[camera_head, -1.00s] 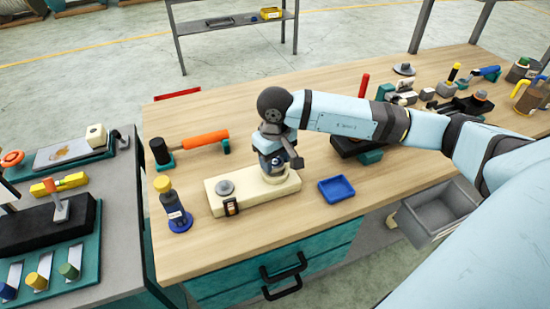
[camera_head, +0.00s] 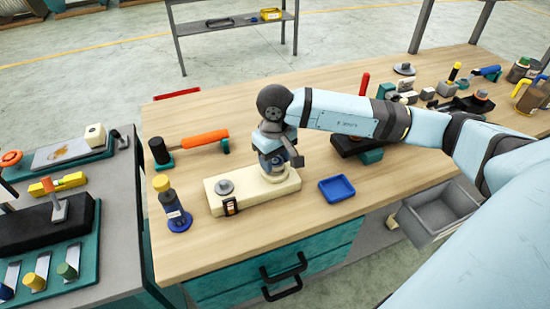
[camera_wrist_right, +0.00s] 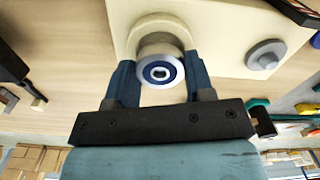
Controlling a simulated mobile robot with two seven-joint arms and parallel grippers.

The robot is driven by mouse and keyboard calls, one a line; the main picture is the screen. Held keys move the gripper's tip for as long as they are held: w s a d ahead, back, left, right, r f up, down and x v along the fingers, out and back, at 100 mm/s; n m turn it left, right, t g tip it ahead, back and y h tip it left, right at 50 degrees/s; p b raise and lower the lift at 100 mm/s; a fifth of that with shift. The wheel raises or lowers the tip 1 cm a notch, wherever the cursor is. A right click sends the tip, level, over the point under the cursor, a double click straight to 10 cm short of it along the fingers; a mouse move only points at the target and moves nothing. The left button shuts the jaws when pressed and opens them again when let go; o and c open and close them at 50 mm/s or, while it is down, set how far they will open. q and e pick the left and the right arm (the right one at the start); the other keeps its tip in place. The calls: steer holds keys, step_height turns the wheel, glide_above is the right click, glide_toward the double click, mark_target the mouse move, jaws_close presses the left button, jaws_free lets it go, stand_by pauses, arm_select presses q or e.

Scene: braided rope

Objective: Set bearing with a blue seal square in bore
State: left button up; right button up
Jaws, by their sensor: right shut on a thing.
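The bearing with a blue seal (camera_wrist_right: 160,72) is a pale ring with a blue face and a dark centre. My right gripper (camera_wrist_right: 161,80) is shut on it, one finger on each side. It stands right at the raised round boss (camera_wrist_right: 160,35) on the cream block (camera_wrist_right: 215,25); whether the bearing is in the bore or just at its mouth I cannot tell. In the head view, my right gripper (camera_head: 272,168) points down over the right end of the cream block (camera_head: 245,202), hiding most of the bearing. My left gripper is not in view.
A grey round knob (camera_head: 225,187) sits on the block's left end. A blue tray (camera_head: 337,188) lies to the right, and a yellow-capped bottle (camera_head: 172,207) stands to the left. An orange-handled tool (camera_head: 204,139) rests behind. The bench front is clear.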

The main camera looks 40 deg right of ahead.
stand_by(0.4)
steer(key=shift+b, duration=0.45)
steer(key=shift+f, duration=0.25)
steer(key=shift+f+b, duration=0.35)
steer(key=shift+b, duration=0.2)
steer(key=shift+f, duration=0.2)
steer(key=shift+b, duration=0.35)
